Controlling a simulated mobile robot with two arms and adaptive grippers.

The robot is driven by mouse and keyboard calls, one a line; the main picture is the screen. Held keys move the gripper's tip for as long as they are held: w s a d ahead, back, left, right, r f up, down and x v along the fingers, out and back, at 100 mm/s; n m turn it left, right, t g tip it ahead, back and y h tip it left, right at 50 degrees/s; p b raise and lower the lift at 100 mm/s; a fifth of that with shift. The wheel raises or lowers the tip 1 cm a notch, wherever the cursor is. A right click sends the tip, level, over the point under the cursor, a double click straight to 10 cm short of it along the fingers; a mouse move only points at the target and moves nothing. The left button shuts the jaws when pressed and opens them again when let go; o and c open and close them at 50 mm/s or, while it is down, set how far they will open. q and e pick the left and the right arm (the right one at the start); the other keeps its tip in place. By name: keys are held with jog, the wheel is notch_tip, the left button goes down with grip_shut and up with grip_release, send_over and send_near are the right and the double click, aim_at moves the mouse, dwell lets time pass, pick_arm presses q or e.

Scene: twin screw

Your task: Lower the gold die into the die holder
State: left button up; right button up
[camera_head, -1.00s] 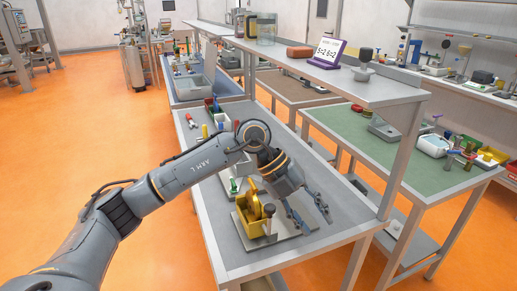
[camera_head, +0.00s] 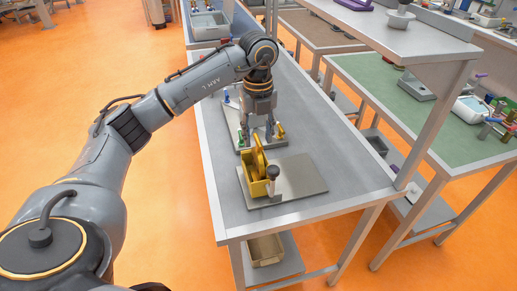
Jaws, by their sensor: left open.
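My left gripper (camera_head: 258,134) points down over the workbench with its fingers apart. A small gold piece (camera_head: 281,131), which looks like the gold die, stands just right of the fingers; I cannot tell whether they touch. It is at the right end of a pale flat holder (camera_head: 232,117), perhaps the die holder, that also carries blue and green pieces. The gripper partly hides this holder. I cannot see whether the gold piece sits in a hole. My right gripper is not in view.
The bench's right side is clear. A raised shelf (camera_head: 390,38) runs along the right.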

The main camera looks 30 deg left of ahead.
aim_at(257, 151)
pick_arm(q)
notch_tip(257, 151, down, 5)
jog(key=shift+s+f+p, duration=0.1)
jog(key=shift+f+p, duration=0.05)
jog(key=shift+p, duration=0.4)
jog(key=shift+f, duration=0.6)
grip_shut()
jog(key=c, duration=0.8)
grip_release()
grip_shut()
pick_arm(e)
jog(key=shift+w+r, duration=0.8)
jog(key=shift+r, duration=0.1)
pick_arm(q)
jog(key=shift+a+r, duration=0.1)
jog(key=shift+r, duration=0.2)
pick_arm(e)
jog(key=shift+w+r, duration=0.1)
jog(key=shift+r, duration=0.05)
